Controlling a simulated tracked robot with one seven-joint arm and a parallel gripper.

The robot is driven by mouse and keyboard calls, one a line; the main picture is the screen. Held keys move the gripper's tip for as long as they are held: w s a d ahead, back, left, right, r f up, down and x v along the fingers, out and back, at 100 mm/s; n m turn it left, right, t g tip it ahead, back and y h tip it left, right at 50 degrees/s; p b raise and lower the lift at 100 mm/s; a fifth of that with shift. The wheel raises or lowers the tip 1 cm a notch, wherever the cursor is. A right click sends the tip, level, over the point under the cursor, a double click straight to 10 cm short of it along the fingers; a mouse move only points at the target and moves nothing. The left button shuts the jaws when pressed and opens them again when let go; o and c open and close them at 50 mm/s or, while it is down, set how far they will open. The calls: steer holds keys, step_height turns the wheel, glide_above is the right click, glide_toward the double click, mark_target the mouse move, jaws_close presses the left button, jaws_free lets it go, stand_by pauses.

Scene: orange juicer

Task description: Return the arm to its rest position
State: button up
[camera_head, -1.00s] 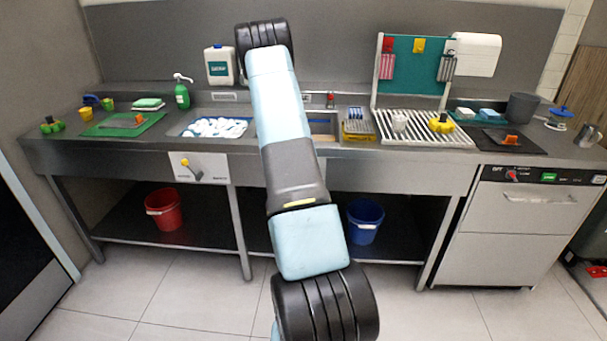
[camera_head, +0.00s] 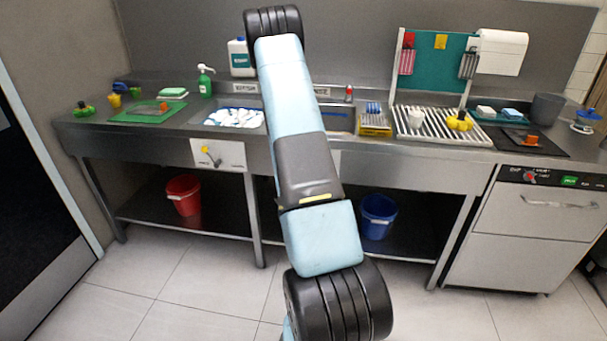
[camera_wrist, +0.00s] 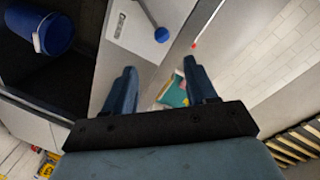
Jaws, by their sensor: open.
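My arm (camera_head: 301,130) crosses the middle of the head view, a pale blue and dark grey chain from the bottom up to a black ribbed joint (camera_head: 272,20) over the back wall. My gripper does not show in the head view. In the wrist view my gripper (camera_wrist: 158,77) has its two dark blue fingers apart, and nothing shows held between them. A white panel (camera_wrist: 160,17) with a blue-knobbed lever (camera_wrist: 161,34) lies beyond the fingertips.
A steel counter (camera_head: 290,148) runs along the wall, holding a white drying rack (camera_head: 437,128) and green mat (camera_head: 145,114). A red bucket (camera_head: 184,195) and blue bucket (camera_head: 377,217) sit below; the blue one also shows in the wrist view (camera_wrist: 55,33). Tiled floor (camera_head: 175,285) in front is clear.

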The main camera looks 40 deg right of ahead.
steer(key=w+a+r+n+y, duration=0.4)
steer(key=w+a+r+y, duration=0.15)
steer(key=a+r, duration=0.35)
steer(key=s+a+r+n+y, duration=0.1)
steer(key=a+r+n+y, duration=0.45)
steer(key=a+r, duration=0.6)
steer(key=s+a+r+n+g+y, duration=0.2)
steer(key=s+a+r+n, duration=0.4)
steer(key=s+a+r, duration=0.3)
steer(key=s+a+r+n+g, duration=0.1)
steer(key=s+a+n, duration=0.1)
steer(key=s, duration=0.6)
steer(key=s+a+r+n+g, duration=0.1)
steer(key=s+r+n, duration=0.1)
steer(key=s, duration=0.7)
steer(key=shift+a+r+n, duration=0.2)
steer(key=shift+a+n, duration=0.15)
steer(key=shift+n, duration=0.4)
